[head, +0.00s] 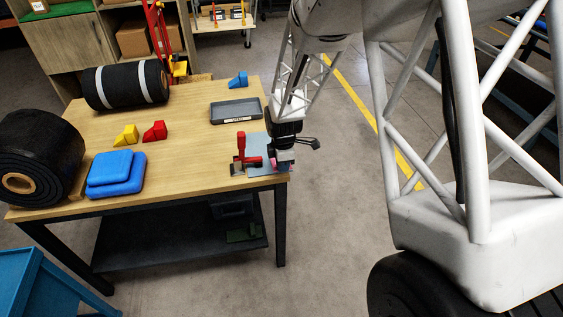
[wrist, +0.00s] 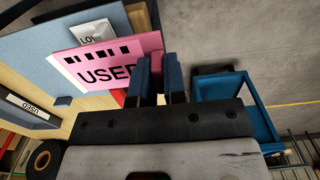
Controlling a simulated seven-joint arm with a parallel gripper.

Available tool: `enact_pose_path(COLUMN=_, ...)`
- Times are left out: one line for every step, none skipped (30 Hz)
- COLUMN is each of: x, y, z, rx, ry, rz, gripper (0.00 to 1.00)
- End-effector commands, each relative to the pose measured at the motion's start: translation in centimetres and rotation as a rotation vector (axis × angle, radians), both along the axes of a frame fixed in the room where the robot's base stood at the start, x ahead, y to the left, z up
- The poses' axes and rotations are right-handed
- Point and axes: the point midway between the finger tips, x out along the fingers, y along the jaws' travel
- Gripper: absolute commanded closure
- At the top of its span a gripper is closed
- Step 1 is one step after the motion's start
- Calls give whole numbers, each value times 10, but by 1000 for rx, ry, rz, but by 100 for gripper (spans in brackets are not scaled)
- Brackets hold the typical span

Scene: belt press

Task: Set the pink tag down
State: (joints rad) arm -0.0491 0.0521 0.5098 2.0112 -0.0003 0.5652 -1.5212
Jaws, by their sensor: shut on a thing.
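The pink tag (wrist: 112,62) shows in the wrist view with black squares and the partly hidden word "USED". My gripper (wrist: 158,75) is shut on its right end with dark blue fingers. The tag overlaps the blue-grey plate (wrist: 80,40) in this view; whether it touches the plate, I cannot tell. In the head view my gripper (head: 284,163) is at the table's right front corner, and only a bit of pink shows there. A dark grey tray (head: 236,111) with a white label lies farther back; the label reads "USED" in the wrist view (wrist: 25,110).
On the wooden table (head: 195,180), a red clamp (head: 241,150) stands just left of my gripper. Blue pads (head: 116,173), yellow and red wedges (head: 154,131), a blue wedge (head: 238,80) and black rolls (head: 126,85) lie around. Bare wood lies between the wedges and tray.

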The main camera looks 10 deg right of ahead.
Motion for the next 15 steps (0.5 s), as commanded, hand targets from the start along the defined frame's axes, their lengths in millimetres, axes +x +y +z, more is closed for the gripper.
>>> enact_pose_path(x=0, y=0, z=0, rx=0, ry=0, rz=-1, gripper=100)
enact_pose_path(x=1, y=0, z=0, rx=0, ry=0, rz=-3, gripper=100)
enact_pose_path(x=2, y=0, z=0, rx=0, ry=0, rz=-7, gripper=100)
enact_pose_path(x=3, y=0, z=0, rx=0, ry=0, rz=-12, gripper=100)
enact_pose_path(x=4, y=0, z=0, rx=0, ry=1, rz=-18, gripper=100)
enact_pose_path(x=7, y=0, z=0, rx=0, ry=1, rz=-28, gripper=100)
enact_pose_path(x=10, y=-1, z=0, rx=0, ry=1, rz=-38, gripper=100)
enact_pose_path(x=13, y=-1, z=0, rx=0, ry=1, rz=-50, gripper=100)
enact_pose_path(x=18, y=-1, z=0, rx=0, ry=0, rz=-69, gripper=100)
enact_pose_path(x=22, y=-1, z=1, rx=0, ry=0, rz=-86, gripper=100)
enact_pose_path(x=26, y=-2, z=1, rx=0, ry=0, rz=-105, gripper=100)
enact_pose_path(x=33, y=-2, z=1, rx=0, ry=0, rz=-134, gripper=100)
enact_pose_path(x=39, y=-2, z=1, rx=1, ry=0, rz=-158, gripper=100)
enact_pose_path(x=45, y=-3, z=1, rx=1, ry=0, rz=-183, gripper=100)
enact_pose_path(x=54, y=-3, z=1, rx=1, ry=0, rz=-221, gripper=100)
